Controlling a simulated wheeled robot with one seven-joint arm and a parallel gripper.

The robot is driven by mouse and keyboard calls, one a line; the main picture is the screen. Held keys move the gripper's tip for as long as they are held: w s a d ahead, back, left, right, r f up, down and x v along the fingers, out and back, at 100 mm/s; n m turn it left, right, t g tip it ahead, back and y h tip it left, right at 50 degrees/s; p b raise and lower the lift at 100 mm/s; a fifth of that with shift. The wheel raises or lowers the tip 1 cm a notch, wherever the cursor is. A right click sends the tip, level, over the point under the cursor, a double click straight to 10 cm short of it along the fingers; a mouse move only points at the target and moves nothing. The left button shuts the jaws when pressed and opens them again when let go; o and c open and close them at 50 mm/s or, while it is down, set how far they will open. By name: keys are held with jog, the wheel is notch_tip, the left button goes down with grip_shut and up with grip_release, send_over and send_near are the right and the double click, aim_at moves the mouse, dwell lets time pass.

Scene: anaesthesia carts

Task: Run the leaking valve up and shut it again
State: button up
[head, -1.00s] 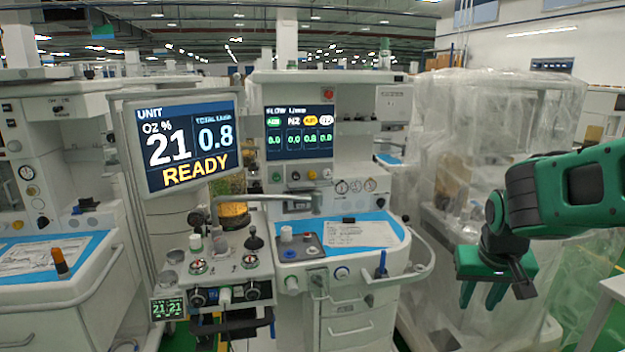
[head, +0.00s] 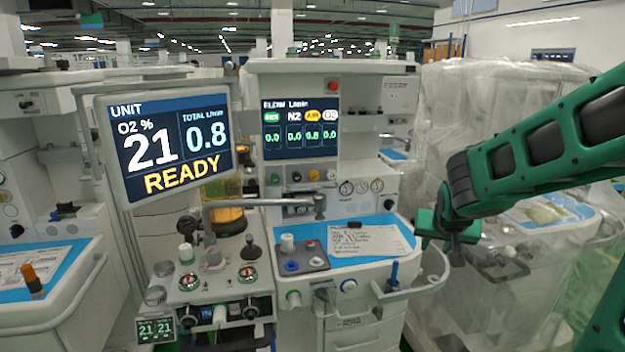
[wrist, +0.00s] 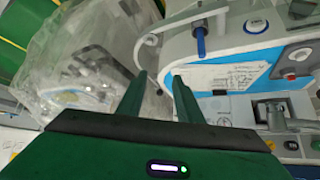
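The flow display (head: 301,128) on the machine reads 0.8 under the amber AIR label and 0.0 under AUX, N2 and O2. Below it is a row of small knobs: a green one (head: 275,178), a dark one (head: 297,176), a yellow one (head: 314,175) and a white one (head: 331,174). My gripper (head: 430,240) is off the right end of the machine's worktop, well away from the knobs. In the wrist view my gripper (wrist: 160,85) has its two fingers apart, with nothing between them.
The tilted monitor (head: 170,145) reads O2 21%, total 0.8, READY. A jointed metal arm (head: 265,203) sticks out below the knobs. A rail with a blue item (head: 394,272) is at the worktop's right. Plastic-wrapped equipment (head: 480,130) stands at the right.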

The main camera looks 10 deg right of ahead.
jog(key=w+a+r+t, duration=0.1)
jog(key=w+a+t, duration=0.2)
jog(key=w, duration=0.7)
jog(key=n+t+y, duration=0.4)
jog(key=t, duration=0.4)
send_near(315, 177)
jog(key=w, duration=0.9)
jog(key=shift+w+f, duration=0.1)
jog(key=shift+w, duration=0.05)
jog(key=c, duration=0.8)
